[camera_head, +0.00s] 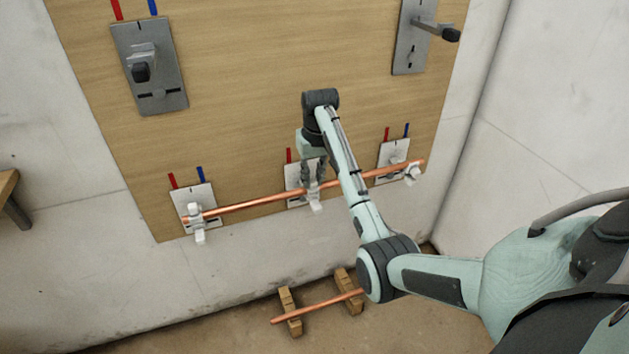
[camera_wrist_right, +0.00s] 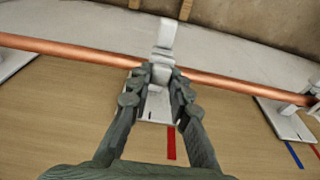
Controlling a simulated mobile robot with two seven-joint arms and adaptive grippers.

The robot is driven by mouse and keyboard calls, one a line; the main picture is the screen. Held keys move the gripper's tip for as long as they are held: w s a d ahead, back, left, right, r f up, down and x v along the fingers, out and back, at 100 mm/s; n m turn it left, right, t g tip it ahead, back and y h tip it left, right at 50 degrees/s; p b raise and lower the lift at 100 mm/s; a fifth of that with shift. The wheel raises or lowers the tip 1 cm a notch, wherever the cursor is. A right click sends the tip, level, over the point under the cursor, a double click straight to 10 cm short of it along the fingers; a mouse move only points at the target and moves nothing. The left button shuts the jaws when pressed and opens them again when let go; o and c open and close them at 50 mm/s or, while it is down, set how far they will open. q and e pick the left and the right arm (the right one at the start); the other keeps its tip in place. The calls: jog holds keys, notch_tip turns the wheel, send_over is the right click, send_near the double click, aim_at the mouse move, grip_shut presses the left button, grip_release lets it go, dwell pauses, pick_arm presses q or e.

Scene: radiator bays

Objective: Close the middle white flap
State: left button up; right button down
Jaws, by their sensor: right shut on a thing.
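The middle white flap (camera_head: 316,205) belongs to a small white bracket on the lower part of the wooden board. It sticks out past the copper pipe (camera_head: 255,202), which lies across the middle bracket. My right gripper (camera_head: 313,181) reaches down to this bracket from above. In the right wrist view the two fingers (camera_wrist_right: 161,78) stand on either side of a white part of the flap (camera_wrist_right: 166,35), shut on it close to the pipe (camera_wrist_right: 75,52). The fingers partly hide the bracket plate (camera_wrist_right: 155,108). My left gripper is out of view.
A left white bracket (camera_head: 207,192) and a right one (camera_head: 388,151) also carry the pipe. Grey plates with levers sit higher up, at left (camera_head: 160,82) and right (camera_head: 408,45). Another copper pipe (camera_head: 318,305) lies on wooden blocks on the floor.

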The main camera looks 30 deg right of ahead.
jog(key=shift+w+d+f+g, duration=0.1)
jog(key=shift+w+g, duration=0.2)
jog(key=shift+g, duration=0.35)
jog(key=shift+w+d+g, duration=0.1)
jog(key=shift+w+g, duration=0.15)
jog(key=shift+g, duration=0.4)
jog(key=shift+y, duration=0.3)
jog(key=shift+a, duration=0.1)
jog(key=c, duration=1.4)
grip_release()
jog(key=shift+f, duration=0.1)
jog(key=shift+w, duration=0.1)
notch_tip(320, 180, up, 12)
jog(key=shift+w, duration=0.35)
